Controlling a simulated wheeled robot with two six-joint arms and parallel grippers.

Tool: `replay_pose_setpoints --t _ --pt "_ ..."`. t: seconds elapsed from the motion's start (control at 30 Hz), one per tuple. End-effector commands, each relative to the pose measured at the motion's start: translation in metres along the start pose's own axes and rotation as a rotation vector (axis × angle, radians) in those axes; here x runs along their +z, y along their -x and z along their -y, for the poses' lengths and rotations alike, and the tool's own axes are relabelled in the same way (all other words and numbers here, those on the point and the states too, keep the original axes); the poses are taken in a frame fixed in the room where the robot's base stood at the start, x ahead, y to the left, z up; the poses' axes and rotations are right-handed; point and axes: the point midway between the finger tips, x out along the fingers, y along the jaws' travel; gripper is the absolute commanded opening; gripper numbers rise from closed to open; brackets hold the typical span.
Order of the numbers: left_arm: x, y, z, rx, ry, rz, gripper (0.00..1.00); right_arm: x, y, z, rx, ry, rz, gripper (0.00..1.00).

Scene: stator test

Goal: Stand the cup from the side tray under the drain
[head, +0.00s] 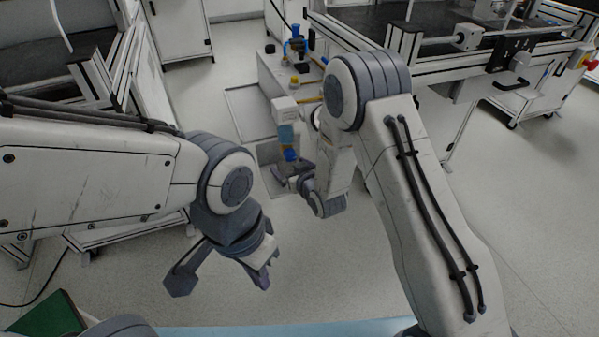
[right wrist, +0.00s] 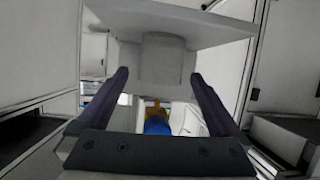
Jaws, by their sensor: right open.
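A pale upright unit (head: 286,112) with a light-blue front panel stands ahead of my right arm; it may be the drain unit. A small blue object (head: 291,155), possibly the cup, shows below the panel. My right gripper (head: 296,182) is open close to it, partly hidden by its own wrist. In the right wrist view, a blue cylinder (right wrist: 157,126) with an orange part above shows between the open fingers; I cannot tell whether they touch it. A grey-white block (right wrist: 162,60) hangs above. My left gripper (head: 222,279) is open and empty over the floor. I cannot identify the side tray for certain.
A white bench (head: 268,70) behind carries a blue device (head: 297,45) and a yellow-topped bottle (head: 294,82). A framed workbench (head: 440,45) stands at the right, another frame at the left. A green panel (head: 50,316) lies lower left. The middle floor is clear.

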Motion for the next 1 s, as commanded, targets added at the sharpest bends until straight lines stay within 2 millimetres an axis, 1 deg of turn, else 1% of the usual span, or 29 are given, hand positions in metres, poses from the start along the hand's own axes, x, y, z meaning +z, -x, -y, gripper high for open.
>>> replay_pose_setpoints --t 0.03,0.1,0.3,0.43,0.6,0.73,0.83,0.87,0.97,1.0 --pt "0.000 0.006 -0.001 0.000 0.000 0.000 0.00 -0.003 0.013 0.000 0.000 0.000 0.003 1.00" --pt "-0.001 0.010 -0.001 0.000 0.000 0.000 0.00 -0.003 0.029 0.000 0.000 0.000 0.003 1.00" --pt "-0.001 0.018 -0.001 0.000 0.000 0.000 0.00 -0.002 0.070 0.000 0.000 0.000 0.002 1.00" --pt "-0.001 0.020 -0.002 0.000 0.000 0.000 0.00 -0.001 0.087 0.000 0.000 0.000 0.002 1.00" --pt "-0.001 0.021 -0.002 0.000 0.000 0.000 0.00 -0.004 0.096 0.003 -0.005 0.004 0.017 1.00" --pt "-0.001 0.021 -0.002 0.000 0.000 0.000 0.00 -0.011 0.103 0.017 -0.027 0.020 0.110 1.00" --pt "-0.001 0.021 -0.002 0.000 0.000 0.000 0.00 -0.018 0.118 0.034 -0.054 0.037 0.236 1.00" --pt "-0.001 0.021 -0.002 0.000 0.000 0.000 0.00 -0.019 0.125 0.040 -0.061 0.041 0.279 1.00" --pt "-0.001 0.021 -0.002 0.000 0.000 0.000 0.00 -0.022 0.155 0.057 -0.088 0.055 0.423 1.00" --pt "-0.001 0.021 -0.002 0.000 0.000 0.000 0.00 -0.023 0.169 0.064 -0.099 0.060 0.481 1.00"
